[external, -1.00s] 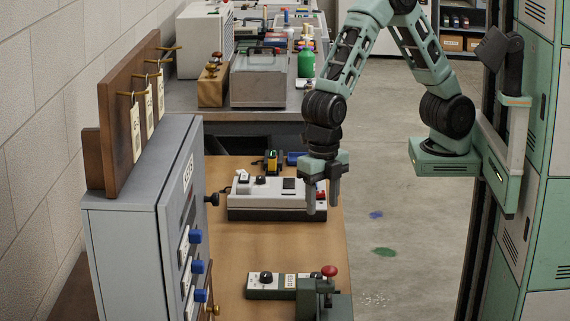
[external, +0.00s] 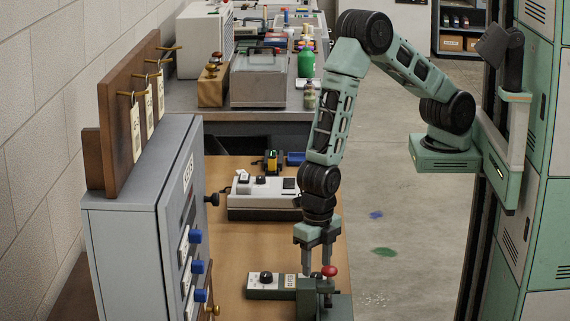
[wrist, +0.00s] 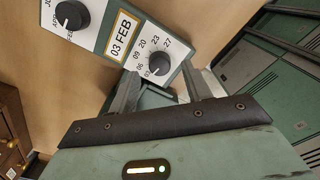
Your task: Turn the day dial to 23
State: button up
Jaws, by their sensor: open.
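The day dial (wrist: 157,65) is a dark round knob on a pale panel, ringed by numbers including 09, 20, 23 and 27. Its white mark appears to be at the lower side, near the small 03. The window beside it (wrist: 121,37) reads 03 FEB. My gripper (wrist: 162,74) is open, with its fingertips to either side of the dial in the wrist view; I cannot tell whether they touch it. In the external view my gripper (external: 317,263) points down over the right end of the dial box (external: 257,293), hiding most of the day dial.
A second knob (wrist: 72,14), with month letters, is on the box's left; it also shows in the external view (external: 266,278). A green device with a red knob (external: 329,271) stands close in front of my gripper. A grey cabinet (external: 135,235) stands left.

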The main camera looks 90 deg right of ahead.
jog(key=shift+f, duration=1.25)
jog(key=c, duration=1)
